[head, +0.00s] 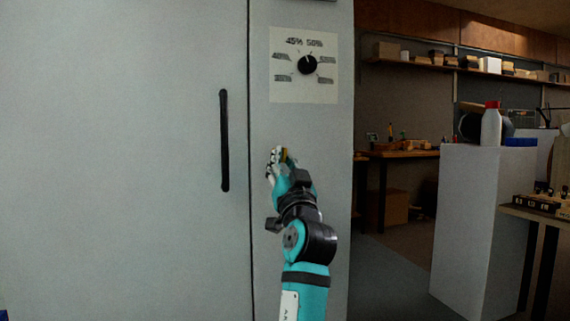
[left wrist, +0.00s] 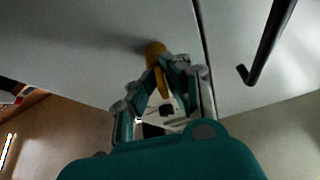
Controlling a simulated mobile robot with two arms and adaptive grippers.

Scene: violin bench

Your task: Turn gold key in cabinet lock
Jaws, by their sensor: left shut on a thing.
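The gold key (left wrist: 155,52) stands at the grey cabinet face in the left wrist view, between the fingertips of my left gripper (left wrist: 163,72). In the head view only a small yellowish bit of the key (head: 284,155) shows beside my left gripper (head: 277,158), which is against the narrow right-hand panel of the cabinet (head: 300,125). My left gripper is shut on the key. The lock itself is hidden behind the gripper and key, and the key's turn angle cannot be told. My right gripper is not in view.
A black vertical handle (head: 225,140) is on the cabinet door (head: 120,160), left of the seam. A dial (head: 307,65) on a pale label plate is above my gripper. To the right are a grey pedestal (head: 470,220) with a white bottle (head: 491,124), and a wooden workbench (head: 400,154).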

